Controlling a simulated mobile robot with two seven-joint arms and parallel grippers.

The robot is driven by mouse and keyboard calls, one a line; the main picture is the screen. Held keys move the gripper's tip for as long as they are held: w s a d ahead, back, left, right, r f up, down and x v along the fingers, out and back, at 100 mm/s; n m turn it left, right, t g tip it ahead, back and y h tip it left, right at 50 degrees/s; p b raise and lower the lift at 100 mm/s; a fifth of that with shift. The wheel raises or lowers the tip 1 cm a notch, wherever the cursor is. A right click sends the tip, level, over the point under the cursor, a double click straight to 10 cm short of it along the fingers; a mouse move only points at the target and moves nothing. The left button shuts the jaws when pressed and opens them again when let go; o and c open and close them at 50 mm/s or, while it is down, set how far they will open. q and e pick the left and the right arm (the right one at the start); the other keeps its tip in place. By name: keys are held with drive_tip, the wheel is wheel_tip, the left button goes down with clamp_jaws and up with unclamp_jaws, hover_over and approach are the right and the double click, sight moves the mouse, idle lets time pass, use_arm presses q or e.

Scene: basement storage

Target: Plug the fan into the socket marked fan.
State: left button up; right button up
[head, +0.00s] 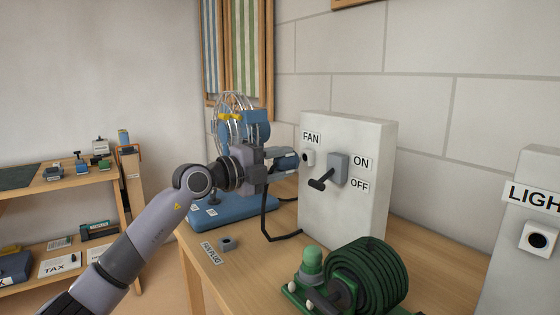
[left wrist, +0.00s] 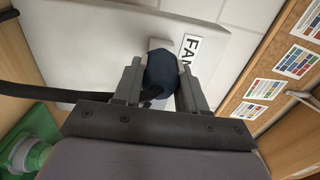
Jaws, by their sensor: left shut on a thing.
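My left gripper (head: 284,163) is shut on the dark blue fan plug (left wrist: 160,72), which sits between its two fingers in the left wrist view. The plug points at the white socket (head: 308,157) under the FAN label (head: 311,137) on the white box. The plug's front end is close to the socket; I cannot tell whether it touches or is inside. A black cord (head: 264,217) hangs from the plug and runs across the table. The fan (head: 235,118), with a wire cage and blue base (head: 222,208), stands behind my left gripper. My right gripper is not in view.
The white box (head: 345,225) has a black-handled switch (head: 337,168) beside the socket, with ON and OFF labels. A green hose coil (head: 362,280) stands in front. A small grey holder (head: 228,243) sits by the FAN PLUG label (head: 211,253). Another box (head: 530,200) stands right.

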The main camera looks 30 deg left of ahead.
sight(276, 163)
use_arm(q)
drive_tip(key=shift+p, duration=0.45)
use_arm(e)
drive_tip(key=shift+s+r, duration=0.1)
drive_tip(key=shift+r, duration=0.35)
use_arm(q)
drive_tip(key=shift+p+x, duration=1.35)
drive_tip(key=shift+x, duration=0.1)
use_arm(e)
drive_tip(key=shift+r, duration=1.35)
use_arm(q)
drive_tip(key=o, duration=1.2)
drive_tip(key=shift+o, duration=0.2)
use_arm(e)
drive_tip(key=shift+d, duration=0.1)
use_arm(q)
drive_tip(key=v, duration=0.5)
drive_tip(key=shift+s+f, duration=0.1)
drive_tip(key=shift+s, duration=0.15)
drive_tip(key=shift+v, duration=0.85)
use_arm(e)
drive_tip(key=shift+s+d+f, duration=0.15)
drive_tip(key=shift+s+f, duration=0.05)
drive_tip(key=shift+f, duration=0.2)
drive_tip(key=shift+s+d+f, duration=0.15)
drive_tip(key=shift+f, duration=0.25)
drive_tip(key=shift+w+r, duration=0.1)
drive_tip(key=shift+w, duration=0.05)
